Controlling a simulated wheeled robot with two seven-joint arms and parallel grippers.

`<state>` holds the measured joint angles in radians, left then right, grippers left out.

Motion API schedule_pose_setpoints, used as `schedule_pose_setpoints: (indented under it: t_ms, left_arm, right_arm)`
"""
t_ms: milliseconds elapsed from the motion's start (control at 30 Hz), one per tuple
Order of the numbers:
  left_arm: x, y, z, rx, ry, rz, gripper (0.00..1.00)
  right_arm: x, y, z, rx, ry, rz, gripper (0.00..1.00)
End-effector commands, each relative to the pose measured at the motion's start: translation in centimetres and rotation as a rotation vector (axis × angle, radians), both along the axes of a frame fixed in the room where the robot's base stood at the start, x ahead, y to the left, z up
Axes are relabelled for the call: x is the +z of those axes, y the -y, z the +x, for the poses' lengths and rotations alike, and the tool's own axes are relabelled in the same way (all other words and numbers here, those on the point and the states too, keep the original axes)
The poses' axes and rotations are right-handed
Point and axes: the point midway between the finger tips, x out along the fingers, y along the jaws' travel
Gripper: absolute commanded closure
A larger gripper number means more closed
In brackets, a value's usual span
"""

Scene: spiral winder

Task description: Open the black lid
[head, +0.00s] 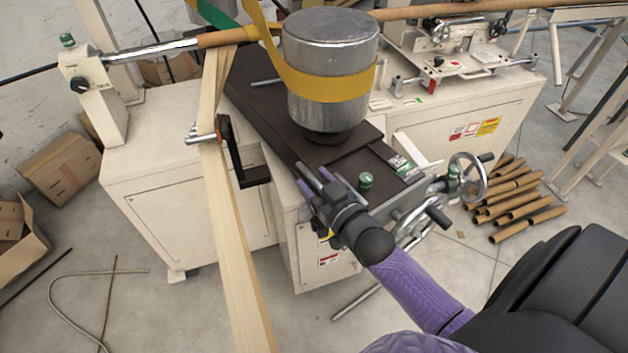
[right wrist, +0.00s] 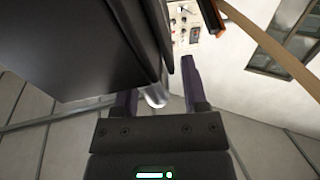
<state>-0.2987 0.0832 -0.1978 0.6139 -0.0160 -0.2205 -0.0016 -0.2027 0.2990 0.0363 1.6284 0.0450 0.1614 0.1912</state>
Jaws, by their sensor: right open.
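The black lid appears to be the dark flat cover (head: 362,164) on top of the winder, beneath the metal drum; it lies flat, and I cannot tell exactly where its edges end. My right gripper (head: 315,178) is at the cover's near edge, with its purple fingers apart. In the right wrist view, a large dark panel (right wrist: 75,45) fills the upper left beside the fingers of the right gripper (right wrist: 162,85). A short shiny metal rod end (right wrist: 156,99) shows between those fingers, not visibly clamped. My left gripper is out of view.
The metal drum (head: 329,70), wrapped by a yellow belt (head: 335,88), stands on the machine. A black bracket (head: 238,155) and a pale strip (head: 235,250) lie left of my gripper. A handwheel (head: 469,177) is to the right. Cardboard tubes (head: 512,200) lie on the floor.

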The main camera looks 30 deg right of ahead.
Motion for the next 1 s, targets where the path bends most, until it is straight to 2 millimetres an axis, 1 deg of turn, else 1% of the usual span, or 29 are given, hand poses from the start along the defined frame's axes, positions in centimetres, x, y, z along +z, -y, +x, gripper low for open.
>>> schedule_pose_setpoints:
  t_ms: [100,267,300,367,400,467,500,533,567,1000]
  left_arm:
    - [-0.03,-0.09,0.01,-0.001,0.0,0.002,1.0]
    - [0.01,-0.51,0.04,-0.003,0.001,0.008,1.0]
    - [0.01,-0.67,0.05,-0.004,0.001,0.01,1.0]
    - [0.02,-0.86,0.06,-0.005,0.001,0.013,1.0]
    - [0.02,-0.94,0.06,-0.005,0.001,0.015,1.0]
    - [0.02,-0.99,0.06,-0.006,0.001,0.016,1.0]
    - [0.02,-0.98,0.06,-0.005,0.001,0.015,1.0]
    - [0.02,-0.98,0.06,-0.005,0.001,0.015,1.0]
    - [0.02,-0.97,0.05,-0.005,0.001,0.015,1.0]
    - [-0.01,-0.28,0.02,0.0,0.001,0.005,1.0]
  right_arm:
    - [0.01,0.0,0.34,0.0,-0.001,-0.001,0.45]
    - [0.01,0.0,0.32,0.0,-0.001,-0.001,0.45]
    - [0.01,0.0,0.31,0.0,-0.001,-0.001,0.49]
    - [0.01,-0.01,0.31,0.0,-0.001,-0.001,0.61]
    - [0.0,-0.01,0.3,0.0,-0.001,-0.001,0.7]
    - [0.0,-0.01,0.3,0.0,-0.001,-0.001,0.83]
    - [0.0,-0.01,0.3,0.0,-0.001,-0.001,0.91]
    - [0.0,-0.02,0.3,0.0,-0.001,-0.001,0.97]
    - [0.0,-0.02,0.29,0.0,-0.001,-0.001,1.0]
    - [-0.04,-0.03,0.27,0.0,-0.002,0.0,1.0]
